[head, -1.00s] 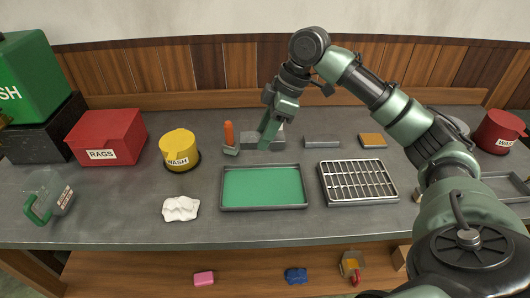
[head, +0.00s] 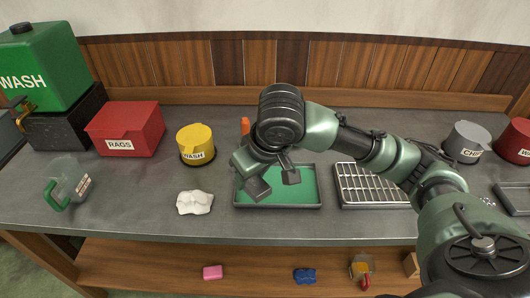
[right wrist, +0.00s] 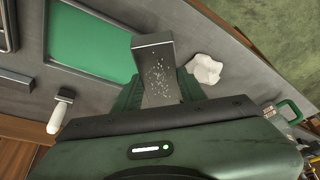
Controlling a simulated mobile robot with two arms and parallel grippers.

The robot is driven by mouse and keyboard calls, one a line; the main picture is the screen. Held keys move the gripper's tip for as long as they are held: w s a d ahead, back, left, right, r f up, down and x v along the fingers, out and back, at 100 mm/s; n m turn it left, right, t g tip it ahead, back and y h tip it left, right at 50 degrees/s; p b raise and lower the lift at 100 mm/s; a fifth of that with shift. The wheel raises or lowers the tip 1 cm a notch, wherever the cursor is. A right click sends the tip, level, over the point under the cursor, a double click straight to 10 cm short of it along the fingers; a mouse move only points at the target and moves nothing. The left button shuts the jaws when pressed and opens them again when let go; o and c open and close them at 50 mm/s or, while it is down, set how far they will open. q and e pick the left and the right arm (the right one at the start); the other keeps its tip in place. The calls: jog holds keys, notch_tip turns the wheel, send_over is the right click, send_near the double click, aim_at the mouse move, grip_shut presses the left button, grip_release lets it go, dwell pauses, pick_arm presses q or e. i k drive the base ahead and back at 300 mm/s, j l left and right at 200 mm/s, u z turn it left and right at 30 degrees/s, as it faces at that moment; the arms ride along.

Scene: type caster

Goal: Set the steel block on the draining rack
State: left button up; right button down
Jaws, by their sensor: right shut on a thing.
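My right gripper (right wrist: 158,92) is shut on the steel block (right wrist: 157,65), a grey block with pale specks on its face. In the right wrist view the block sticks out beyond the green fingers, tilted. In the head view my right gripper (head: 272,182) is above the left part of the green-floored tray (head: 308,195), and my wrist hides much of the grip. The draining rack (head: 368,184), a metal grid in a dark frame, stands right of the tray, partly behind my right arm. Its edge shows at the top left of the right wrist view (right wrist: 9,28). My left gripper is not in view.
A crumpled white cloth (head: 195,202) lies left of the tray. Grey (head: 466,142) and red (head: 514,141) containers stand at right. The front counter strip is clear.

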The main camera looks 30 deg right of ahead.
aim_at(373, 181)
jog(key=l+z, duration=0.35)
jog(key=i+l+z, duration=0.1)
jog(key=z, duration=0.3)
jog(key=i+l+z, duration=0.1)
jog(key=z, duration=0.25)
jog(key=l, duration=0.1)
